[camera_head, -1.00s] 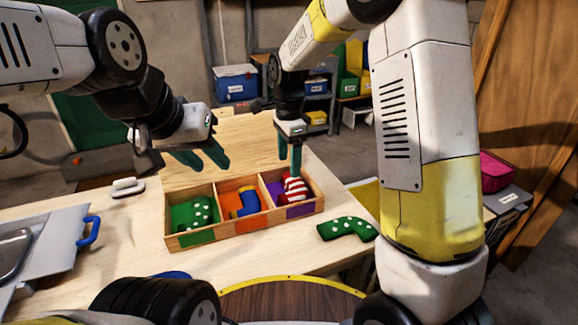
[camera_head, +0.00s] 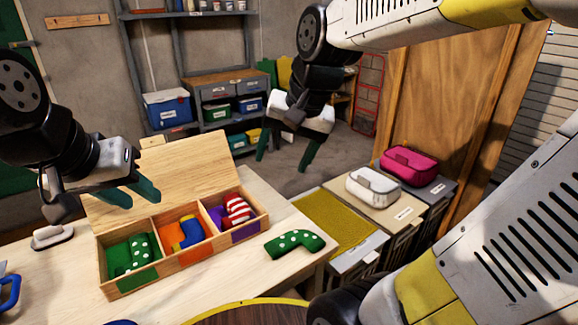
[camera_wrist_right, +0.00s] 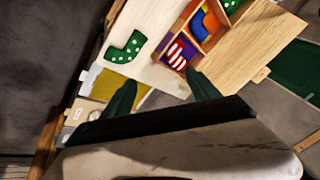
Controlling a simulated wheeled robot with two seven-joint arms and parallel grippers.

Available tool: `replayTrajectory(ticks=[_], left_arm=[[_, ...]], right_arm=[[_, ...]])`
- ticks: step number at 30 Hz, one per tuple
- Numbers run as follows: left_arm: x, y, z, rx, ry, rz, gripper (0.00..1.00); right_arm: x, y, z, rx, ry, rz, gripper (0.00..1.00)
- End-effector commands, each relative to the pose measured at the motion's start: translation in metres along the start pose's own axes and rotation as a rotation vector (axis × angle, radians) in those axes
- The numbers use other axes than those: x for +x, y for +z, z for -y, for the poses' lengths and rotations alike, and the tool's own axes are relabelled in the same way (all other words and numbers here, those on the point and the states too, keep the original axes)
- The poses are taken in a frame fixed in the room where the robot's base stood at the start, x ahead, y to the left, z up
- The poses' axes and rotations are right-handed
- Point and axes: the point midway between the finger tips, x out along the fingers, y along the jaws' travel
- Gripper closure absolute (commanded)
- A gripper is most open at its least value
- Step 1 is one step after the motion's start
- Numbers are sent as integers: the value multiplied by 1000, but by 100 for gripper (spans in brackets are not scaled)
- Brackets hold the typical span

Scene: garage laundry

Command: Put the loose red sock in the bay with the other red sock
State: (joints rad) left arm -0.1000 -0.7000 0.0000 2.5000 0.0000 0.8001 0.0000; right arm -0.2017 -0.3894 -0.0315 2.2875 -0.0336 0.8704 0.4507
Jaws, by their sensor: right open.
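A wooden box (camera_head: 190,262) with three bays stands on the table. Its right bay, with purple lining (camera_head: 216,216), holds red-and-white striped sock fabric (camera_head: 237,208); whether it is one sock or two I cannot tell. That fabric also shows in the right wrist view (camera_wrist_right: 176,53). The only loose sock I see is green with white dots (camera_head: 294,243), lying on the table right of the box. My right gripper (camera_head: 285,150) is open and empty, raised beyond the box and loose sock. My left gripper (camera_head: 132,193) is open and empty above the box's left side.
The middle bay holds a blue-and-yellow sock (camera_head: 187,233); the left bay holds a green dotted sock (camera_head: 139,254). A wooden board (camera_head: 150,185) is behind the box. A brush (camera_head: 52,236) lies at left. Bins with a white pouch (camera_head: 373,187) and pink pouch (camera_head: 409,165) stand right.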

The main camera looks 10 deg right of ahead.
Motion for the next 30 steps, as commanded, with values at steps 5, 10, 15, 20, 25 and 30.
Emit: replayTrajectory(ticks=[5, 10, 15, 20, 25, 30], left_arm=[[0, 0, 0, 0, 0, 0, 64], [0, 0, 0, 0, 0, 0, 64], [0, 0, 0, 0, 0, 0, 64], [0, 0, 0, 0, 0, 0, 64], [0, 0, 0, 0, 0, 0, 64], [0, 0, 0, 0, 0, 0, 64]], right_arm=[[-19, 34, -25, -219, -24, -106, 30], [-24, 50, -35, -340, -21, -161, 30], [-24, 54, -38, -369, -18, -170, 30], [-24, 54, -37, -368, -19, -169, 30], [-24, 53, -37, -367, -19, -169, 30], [-24, 53, -37, -367, -19, -169, 30]])
